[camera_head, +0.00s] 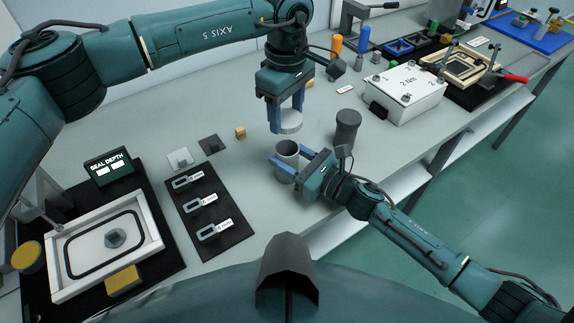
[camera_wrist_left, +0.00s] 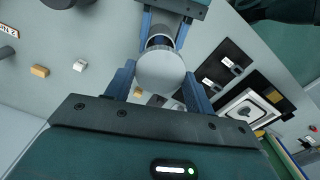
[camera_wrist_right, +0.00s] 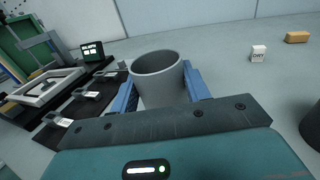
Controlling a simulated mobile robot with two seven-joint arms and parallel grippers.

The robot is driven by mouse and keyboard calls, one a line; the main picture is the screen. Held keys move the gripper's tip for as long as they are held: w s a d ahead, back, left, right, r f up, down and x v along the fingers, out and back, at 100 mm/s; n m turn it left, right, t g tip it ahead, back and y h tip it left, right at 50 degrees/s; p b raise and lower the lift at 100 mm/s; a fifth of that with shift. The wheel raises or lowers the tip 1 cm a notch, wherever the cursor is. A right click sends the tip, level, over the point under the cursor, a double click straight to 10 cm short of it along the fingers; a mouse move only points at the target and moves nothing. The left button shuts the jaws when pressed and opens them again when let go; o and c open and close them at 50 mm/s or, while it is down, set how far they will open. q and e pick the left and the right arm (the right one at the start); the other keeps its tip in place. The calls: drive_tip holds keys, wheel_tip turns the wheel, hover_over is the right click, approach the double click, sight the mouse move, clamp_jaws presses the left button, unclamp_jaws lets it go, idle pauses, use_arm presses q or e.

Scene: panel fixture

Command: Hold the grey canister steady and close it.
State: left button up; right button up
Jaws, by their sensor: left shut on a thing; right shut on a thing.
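The grey canister (camera_head: 287,153) stands upright and open-topped on the bench. My right gripper (camera_head: 283,168) is shut around its body from the right; the canister (camera_wrist_right: 158,78) also shows between the blue fingers in the right wrist view. My left gripper (camera_head: 287,117) points down and is shut on a round, light grey lid (camera_head: 290,122). The lid is above the canister and apart from it in the head view. In the left wrist view the lid (camera_wrist_left: 161,70) hides much of the canister's mouth below, so exact alignment is unclear.
A dark grey cylinder (camera_head: 347,126) stands just right of the canister. A white box marked 2 Nm (camera_head: 405,92) is farther right. A black mat with metal pieces (camera_head: 228,238) and a framed panel (camera_head: 150,240) lie left. A small tan block (camera_head: 240,132) sits behind.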

use_arm(q)
approach(287, 163)
drive_tip(key=shift+w+f, duration=1.35)
drive_tip(key=shift+f, duration=0.85)
drive_tip(key=shift+f, duration=0.6)
drive_tip(key=m, duration=0.5)
drive_tip(key=shift+m, duration=0.3)
drive_tip(key=m, duration=0.8)
drive_tip(key=shift+m, duration=0.3)
drive_tip(key=m, duration=0.5)
drive_tip(key=shift+d, duration=0.1)
